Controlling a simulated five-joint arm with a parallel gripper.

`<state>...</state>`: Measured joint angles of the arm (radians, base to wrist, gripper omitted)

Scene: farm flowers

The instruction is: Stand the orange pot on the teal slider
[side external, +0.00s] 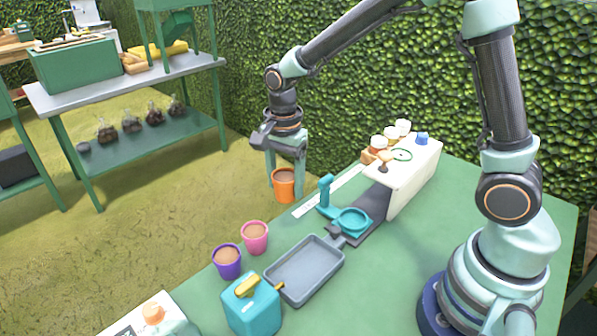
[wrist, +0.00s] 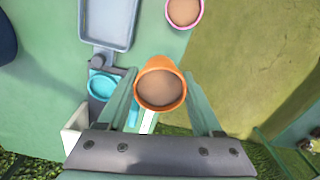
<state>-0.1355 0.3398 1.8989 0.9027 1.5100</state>
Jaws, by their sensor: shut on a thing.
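The orange pot (side external: 284,187), filled with brown soil, is between the fingers of my gripper (side external: 285,172), which is shut on it. In the side view it looks upright and near the table's far edge; whether it touches the table is hard to tell. The wrist view shows the pot (wrist: 160,88) from above, between both fingers (wrist: 160,100). The teal slider (side external: 352,221) has a round ring seat and an upright handle, and stands to the right of the pot on a dark rail. Its ring (wrist: 102,86) shows empty, left of the pot, in the wrist view.
A pink pot (side external: 255,237) and a purple pot (side external: 227,261) stand at the table's left edge. A white machine body (side external: 412,178) with small caps stands behind the slider.

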